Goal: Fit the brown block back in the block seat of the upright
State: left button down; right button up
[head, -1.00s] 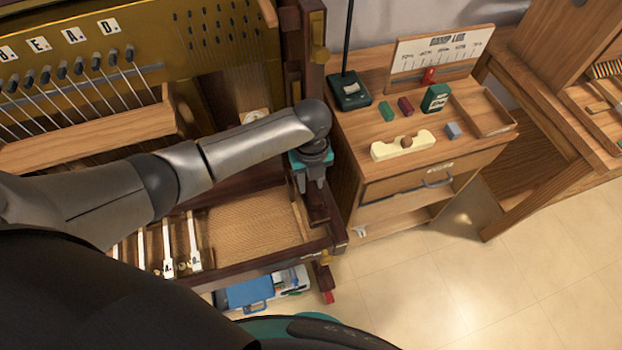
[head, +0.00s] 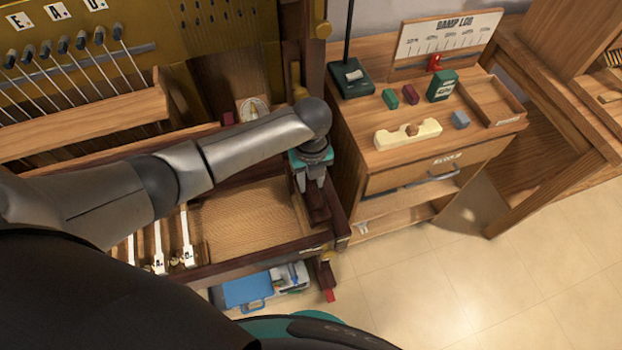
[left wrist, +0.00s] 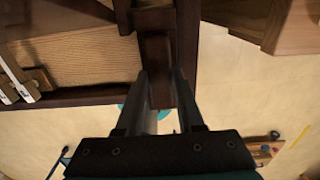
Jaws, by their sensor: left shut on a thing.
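My left gripper (head: 313,184) points down at the right end of the upright's key bed (head: 250,220). It is shut on the brown block (left wrist: 158,62), a dark piece between the fingers in the left wrist view. In the head view the fingers partly hide the block, and its lower part shows just below them (head: 318,208). The block is at the dark right cheek of the upright; I cannot tell whether it touches the seat, which is hidden beneath it. My right gripper is not in view.
A wooden cabinet (head: 400,170) stands close on the right, with a cream rack (head: 408,134), small coloured blocks and a lamp base (head: 350,78) on top. White keys (head: 187,250) lie left of the bare key bed. A blue case (head: 247,290) is on the floor below.

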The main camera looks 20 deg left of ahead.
pick_arm(q)
jog(key=shift+f+b, duration=1)
jog(key=shift+f, duration=0.1)
jog(key=shift+f+b, duration=1.15)
jog(key=shift+f, duration=0.7)
jog(key=shift+f+p, duration=0.1)
jog(key=shift+p, duration=0.3)
jog(key=shift+c, duration=2.2)
grip_release()
notch_tip(320, 180, up, 15)
jog(key=p, duration=0.4)
